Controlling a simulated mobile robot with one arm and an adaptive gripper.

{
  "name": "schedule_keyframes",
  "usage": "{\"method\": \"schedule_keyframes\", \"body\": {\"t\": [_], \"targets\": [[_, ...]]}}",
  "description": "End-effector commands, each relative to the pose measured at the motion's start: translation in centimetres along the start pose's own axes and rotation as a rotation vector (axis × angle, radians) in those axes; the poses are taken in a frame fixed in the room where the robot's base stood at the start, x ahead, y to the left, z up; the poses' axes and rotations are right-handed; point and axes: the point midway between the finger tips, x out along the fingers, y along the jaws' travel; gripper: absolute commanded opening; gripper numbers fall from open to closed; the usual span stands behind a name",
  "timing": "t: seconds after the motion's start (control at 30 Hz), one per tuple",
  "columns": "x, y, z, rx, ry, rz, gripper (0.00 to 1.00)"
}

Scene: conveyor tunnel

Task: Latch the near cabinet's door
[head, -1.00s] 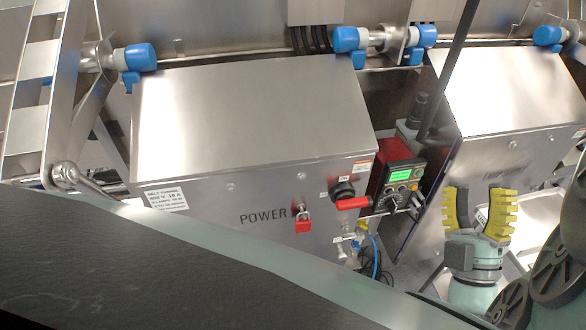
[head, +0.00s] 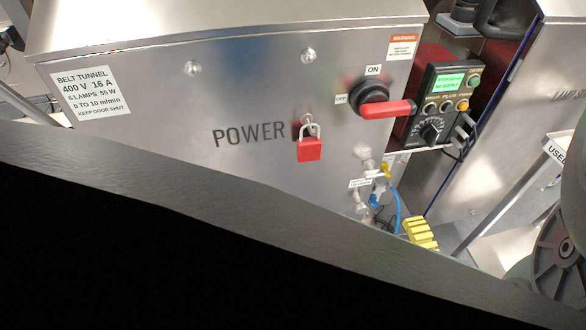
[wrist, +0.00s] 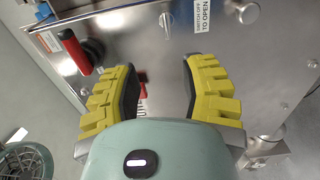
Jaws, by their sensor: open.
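The near cabinet (head: 240,95) is a brushed steel box marked POWER, and its front looks flush. A red-handled rotary switch (head: 385,108) has its handle lying sideways; its red handle also shows in the wrist view (wrist: 75,52). A red padlock (head: 310,149) hangs on the front. Small metal knobs stand near a white label at the lower right; the wrist view shows a round knob (wrist: 247,13) beside a "switch off to open" label. My gripper (wrist: 160,75) is open and empty, facing the front. The head view shows only one yellow finger (head: 420,233); the rest is hidden.
A control box (head: 443,100) with a green display stands right of the cabinet, close to the switch. A blue hose (head: 394,205) hangs below it. A second steel cabinet (head: 535,100) stands farther right. A dark edge blocks the lower part of the head view.

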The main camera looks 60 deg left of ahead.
Motion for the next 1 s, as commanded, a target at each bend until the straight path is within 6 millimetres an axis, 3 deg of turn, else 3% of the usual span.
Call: {"method": "schedule_keyframes", "body": {"t": [0.07, 0.27, 0.73, 1.0], "targets": [[0.0, -1.1, -0.1, -0.012, 0.009, -0.014, 0.42], [1.6, -0.9, -0.1, -0.014, 0.009, -0.017, 0.42], [11.0, -0.8, -0.3, -0.013, 0.012, -0.012, 0.42], [14.6, -1.1, -0.3, -0.013, 0.008, -0.016, 0.42]]}}
